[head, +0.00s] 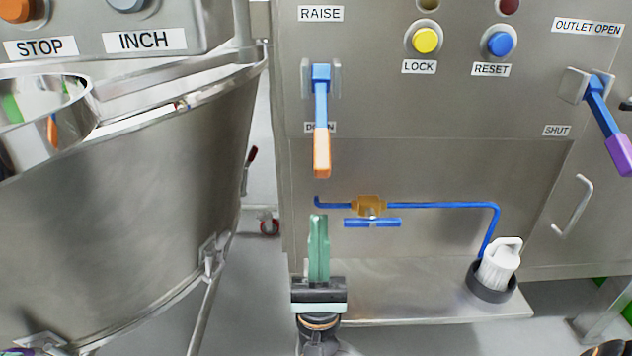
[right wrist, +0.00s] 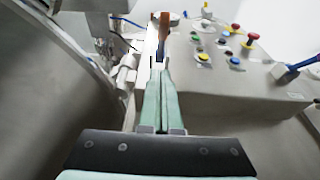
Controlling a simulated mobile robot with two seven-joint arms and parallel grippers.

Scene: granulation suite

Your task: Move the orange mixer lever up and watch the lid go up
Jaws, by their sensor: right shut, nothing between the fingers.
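The orange mixer lever (head: 321,150) has a blue shaft and hangs downward over the DOWN label, below the RAISE label (head: 321,13). In the right wrist view the orange-tipped lever (right wrist: 164,28) shows just beyond my fingertips. My right gripper (head: 318,222) is shut and empty, with its green fingers pointing up. In the head view its fingertips are below the orange handle, with a gap between them. The right gripper also shows in the right wrist view (right wrist: 160,68). The mixer bowl (head: 150,190) stands at the left. My left gripper is not in view.
A yellow LOCK button (head: 426,41) and blue RESET button (head: 500,43) sit right of the lever. A purple-tipped outlet lever (head: 607,120) is at far right.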

